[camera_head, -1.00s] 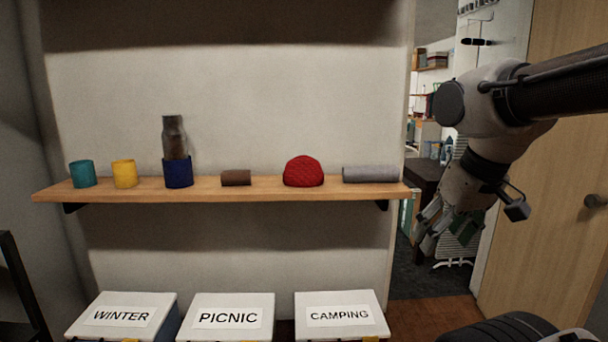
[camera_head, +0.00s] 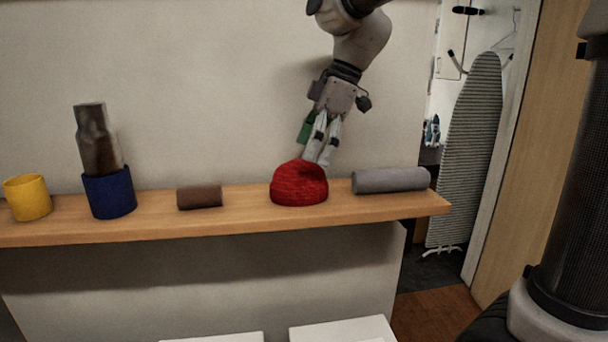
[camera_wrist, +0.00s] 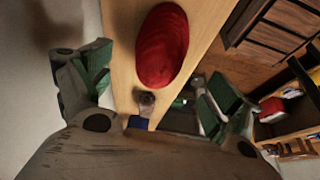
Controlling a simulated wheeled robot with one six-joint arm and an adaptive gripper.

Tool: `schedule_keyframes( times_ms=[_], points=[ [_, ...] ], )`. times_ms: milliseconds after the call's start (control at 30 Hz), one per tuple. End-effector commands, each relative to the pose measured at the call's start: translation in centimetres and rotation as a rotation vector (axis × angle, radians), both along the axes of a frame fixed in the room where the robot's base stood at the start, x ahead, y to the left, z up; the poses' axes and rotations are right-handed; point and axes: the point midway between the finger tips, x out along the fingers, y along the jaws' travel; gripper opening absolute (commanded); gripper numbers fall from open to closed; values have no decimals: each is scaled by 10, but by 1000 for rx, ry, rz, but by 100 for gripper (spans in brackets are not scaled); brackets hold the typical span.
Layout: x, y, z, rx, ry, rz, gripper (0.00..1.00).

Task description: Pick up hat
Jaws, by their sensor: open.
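The red knitted hat (camera_head: 297,188) sits dome-up on the wooden shelf (camera_head: 245,208), right of the middle. My gripper (camera_head: 321,158) points down from above, its fingertips at the hat's upper right edge; I cannot tell if they touch it. In the wrist view the hat (camera_wrist: 162,45) lies at the upper middle, beyond the green-padded, spread fingers of my gripper (camera_wrist: 155,88). Nothing is held between them.
A grey roll (camera_head: 390,180) lies close right of the hat and a brown roll (camera_head: 200,197) to its left. Farther left stand a bottle (camera_head: 97,140) in a blue cup (camera_head: 110,194) and a yellow cup (camera_head: 27,197). White boxes (camera_head: 343,331) are below. The wall is close behind.

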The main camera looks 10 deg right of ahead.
Motion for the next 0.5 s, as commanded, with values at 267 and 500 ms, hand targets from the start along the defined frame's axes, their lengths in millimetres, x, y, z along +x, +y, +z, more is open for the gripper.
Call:
schedule_keyframes(
  times_ms=[267, 500],
  points=[
    [1, 14, -26, 2, 1, 21, 91],
    [0, 24, -62, 2, 1, 21, 91]
  ],
)
